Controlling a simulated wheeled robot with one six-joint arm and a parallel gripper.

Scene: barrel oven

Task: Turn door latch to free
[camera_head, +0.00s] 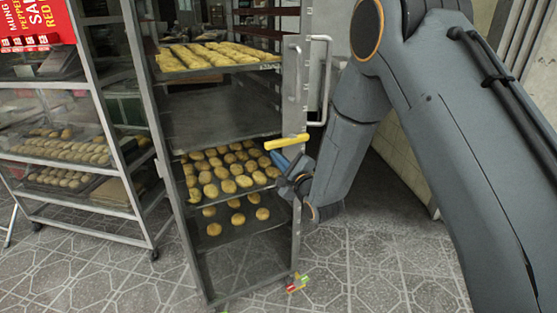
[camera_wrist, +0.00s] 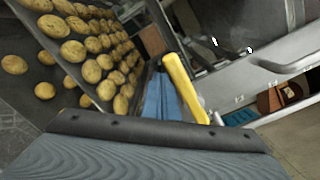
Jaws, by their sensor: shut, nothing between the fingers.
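The door latch (camera_head: 286,142) is a yellow bar at the right edge of the tall metal-framed door (camera_head: 300,200). It lies nearly level, tilted slightly, pointing left across the front of the trays. My gripper (camera_head: 280,158), with blue fingers, is shut and empty just below the latch. In the wrist view the yellow latch (camera_wrist: 183,85) runs diagonally, right beside the blue fingers (camera_wrist: 163,95). I cannot tell whether they touch. The gripper body hides the lower part of the wrist view.
A vertical bar handle (camera_head: 325,80) sticks out above the latch. Behind the frame are trays of buns (camera_head: 225,172) and pastries (camera_head: 210,55). Another rack (camera_head: 75,150) stands left. A small coloured item (camera_head: 297,283) is near the frame's foot.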

